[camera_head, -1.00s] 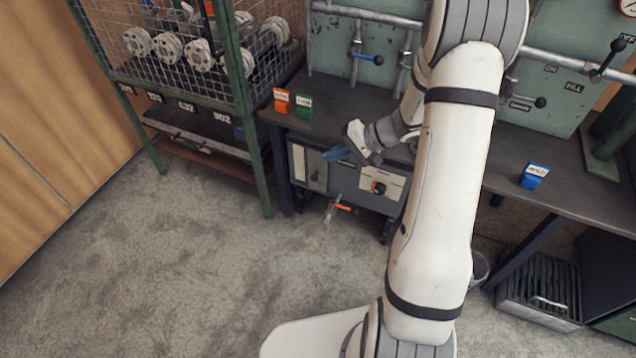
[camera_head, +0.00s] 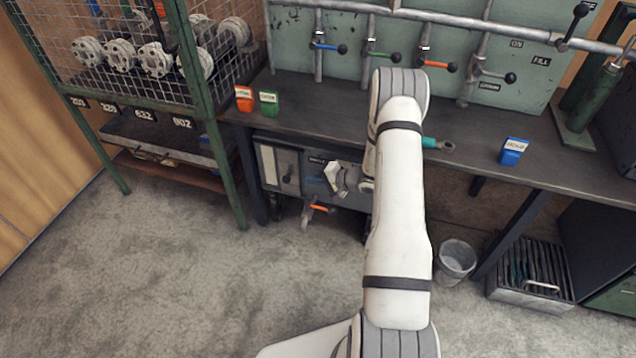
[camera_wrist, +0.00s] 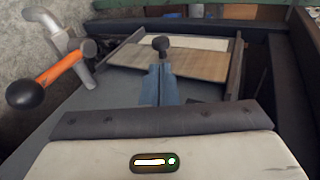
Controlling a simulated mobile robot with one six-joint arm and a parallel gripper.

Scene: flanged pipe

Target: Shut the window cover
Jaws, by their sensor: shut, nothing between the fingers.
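The front box (camera_head: 318,185) under the bench has a framed window area (camera_head: 279,166) on its left side. In the wrist view, a flat brown and pale panel (camera_wrist: 190,62) lies between dark side rails, and a dark round knob (camera_wrist: 161,43) stands at its middle. I take this panel and knob to be the window cover and its handle. My gripper (camera_wrist: 161,72) has its blue fingers shut together and empty, pointing at the knob. I cannot tell whether the fingertips touch it. In the head view my gripper (camera_head: 330,172) is in front of the box, right of the window.
An orange-handled valve (camera_wrist: 62,68) sticks out beside the box, also visible in the head view (camera_head: 318,208). The bench top (camera_head: 330,110) is above, with colored-handled valves behind. A mesh cage (camera_head: 140,60) stands at left. A bin (camera_head: 455,258) is at right.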

